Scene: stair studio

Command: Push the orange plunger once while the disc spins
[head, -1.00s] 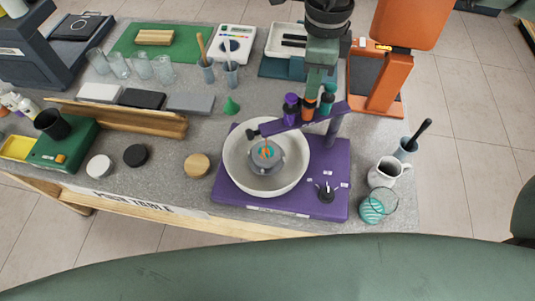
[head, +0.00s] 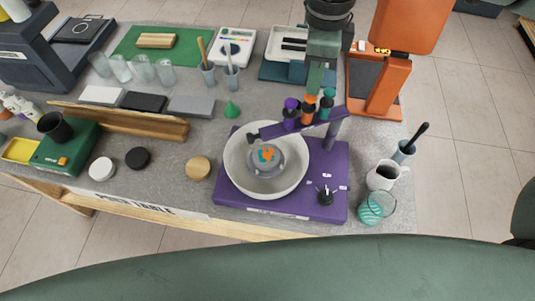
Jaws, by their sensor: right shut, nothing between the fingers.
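The purple spin machine stands on the table with its purple base (head: 235,203) and a white bowl (head: 293,187). Inside the bowl is a grey disc (head: 264,170) with orange and teal paint on its top. A purple bar above the bowl carries a purple plunger (head: 290,113), the orange plunger (head: 308,111) and a teal plunger (head: 327,104). My right gripper (head: 313,92) is shut and empty, pointing down right above the orange plunger; I cannot tell whether it touches. My left gripper is out of view.
A black knob (head: 325,197) sits on the base's right side. A white pitcher (head: 383,175) and a glass with teal swirls (head: 375,208) stand to the right. An orange press (head: 395,100) stands behind.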

